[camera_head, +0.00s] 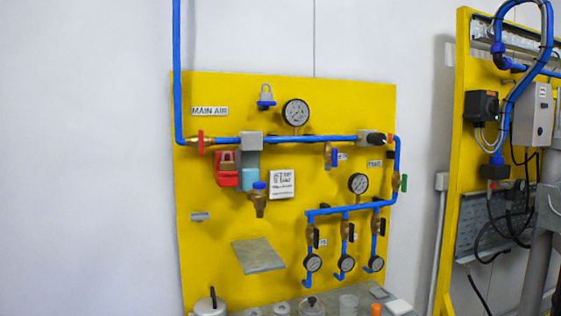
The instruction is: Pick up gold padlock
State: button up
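A small brownish padlock shape (228,158) shows at the red holder on the left of the yellow panel. It is too small and blurred to be sure that it is the gold padlock. A brass fitting with a blue top (259,200) is on the panel, lower and to the right. A padlock with a blue body and pale shackle (266,99) is higher up on the panel. My gripper is not in view.
The yellow panel (210,260) carries blue pipes (310,139), gauges (295,112) and valves. A grey sloped plate (258,256) sticks out low on it. Several small items stand on a grey surface (330,297) below. Another yellow panel (452,170) stands at right.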

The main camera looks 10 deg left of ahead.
aim_at(229, 166)
jog(key=u, duration=0.05)
jog(key=i, duration=0.9)
jog(key=u, duration=0.4)
jog(key=k, duration=0.9)
jog(key=u, duration=0.15)
jog(key=i, duration=0.9)
jog(key=z, duration=0.05)
